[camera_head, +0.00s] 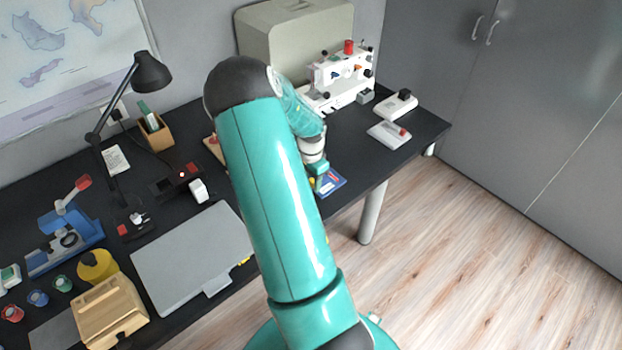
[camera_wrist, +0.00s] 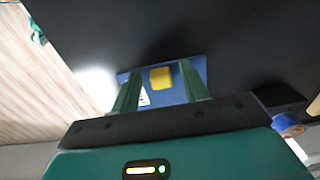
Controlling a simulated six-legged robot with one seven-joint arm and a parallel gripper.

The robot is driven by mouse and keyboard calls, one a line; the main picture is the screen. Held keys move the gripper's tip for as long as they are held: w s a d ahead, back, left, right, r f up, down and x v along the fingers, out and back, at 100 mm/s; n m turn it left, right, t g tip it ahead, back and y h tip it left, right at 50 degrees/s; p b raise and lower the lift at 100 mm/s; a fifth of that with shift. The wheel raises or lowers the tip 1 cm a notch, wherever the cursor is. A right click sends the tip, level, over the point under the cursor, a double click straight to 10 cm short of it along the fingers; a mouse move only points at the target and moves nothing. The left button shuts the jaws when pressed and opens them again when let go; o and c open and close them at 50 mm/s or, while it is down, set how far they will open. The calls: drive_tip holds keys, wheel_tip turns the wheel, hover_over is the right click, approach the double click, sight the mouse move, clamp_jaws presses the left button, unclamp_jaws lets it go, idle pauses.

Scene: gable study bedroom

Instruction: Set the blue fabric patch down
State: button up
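A flat blue piece (camera_head: 333,183), likely the blue fabric patch, lies near the front edge of the dark table, with red and white marks on it. In the wrist view the blue piece (camera_wrist: 193,66) shows behind and between my fingers, with a small yellow block (camera_wrist: 161,77) in the gap and a white printed area at its left. My gripper (camera_head: 318,180) is low over it, and its green fingers (camera_wrist: 158,85) stand apart with a gap on both sides of the yellow block. My arm hides part of the area in the head view.
A white sewing machine (camera_head: 342,78) stands behind, with a beige case (camera_head: 297,38) at the wall. A grey flat board (camera_head: 190,258) and a wooden box (camera_head: 110,308) are at the left. The table edge is close by.

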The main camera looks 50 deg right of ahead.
drive_tip(key=shift+r, duration=0.1)
wheel_tip(320, 180, up, 12)
idle(0.5)
drive_tip(key=w+a+r+n+t, duration=0.1)
drive_tip(key=a+r+n, duration=0.2)
drive_tip(key=a+r, duration=0.35)
drive_tip(key=w+a+r+n+t+y, duration=0.1)
drive_tip(key=a+r+n, duration=0.25)
drive_tip(key=a, duration=0.65)
drive_tip(key=w+a+r+n+t, duration=0.1)
drive_tip(key=a+r+n, duration=0.35)
drive_tip(key=a, duration=0.35)
drive_tip(key=s+a+r+n+t, duration=0.1)
drive_tip(key=s+a+r+n, duration=0.2)
drive_tip(key=a, duration=0.5)
drive_tip(key=s+a+r+n+t+h, duration=0.1)
drive_tip(key=s+a+r+n, duration=0.2)
drive_tip(key=s+a+n, duration=0.3)
drive_tip(key=s+a, duration=0.1)
drive_tip(key=a, duration=0.2)
drive_tip(key=shift+s+r+n+t, duration=0.15)
drive_tip(key=shift+s+n+t, duration=0.15)
drive_tip(key=shift+s, duration=0.05)
drive_tip(key=shift+c, duration=1)
drive_tip(key=shift+d, duration=0.2)
